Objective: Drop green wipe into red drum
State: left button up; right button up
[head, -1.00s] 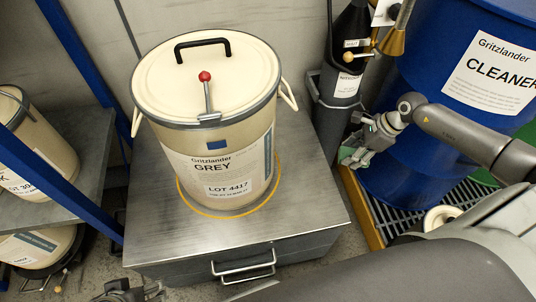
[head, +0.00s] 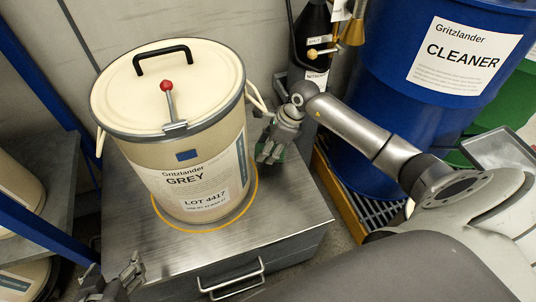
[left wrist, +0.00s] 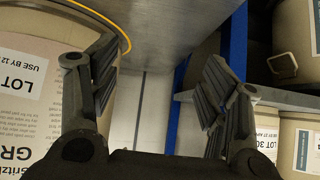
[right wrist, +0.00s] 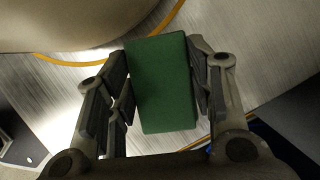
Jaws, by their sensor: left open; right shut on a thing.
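The green wipe (right wrist: 162,84) is a thick green block held between the fingers of my right gripper (right wrist: 160,90). In the head view my right gripper (head: 270,150) is over the right side of the steel cabinet top, beside the grey-labelled drum; a bit of green (head: 264,152) shows at its fingers. My left gripper (head: 115,285) is open and empty at the lower left of the head view. In the left wrist view its spread fingers (left wrist: 160,90) have the drum on one side and shelving on the other. No red drum shows in any view.
A cream drum labelled GREY (head: 168,178), lid on, with a red-knobbed lever (head: 167,88), stands on the steel cabinet (head: 285,215). A blue CLEANER drum (head: 390,120) stands behind my right arm. A shelf post (head: 40,235) and cream drums are at the left.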

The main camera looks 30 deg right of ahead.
aim_at(272, 150)
notch_tip(272, 150, down, 3)
jog(key=shift+r+b, duration=0.1)
jog(key=shift+b, duration=0.3)
pick_arm(q)
jog(key=shift+w+d+r+t+h, duration=0.15)
jog(key=shift+w+d+r+t, duration=0.2)
jog(key=shift+w+r+t, duration=0.4)
jog(key=shift+w+d+r+t+h, duration=0.15)
jog(key=shift+w+d+r+t, duration=0.15)
jog(key=shift+w+r+t, duration=0.45)
pick_arm(e)
jog(key=shift+f, duration=0.2)
pick_arm(q)
jog(key=shift+w+r, duration=0.1)
jog(key=shift+w, duration=0.05)
jog(key=shift+w+d+r, duration=0.1)
jog(key=shift+w+r, duration=0.1)
jog(key=shift+r, duration=0.05)
pick_arm(e)
jog(key=shift+f, duration=0.1)
jog(key=o, duration=0.9)
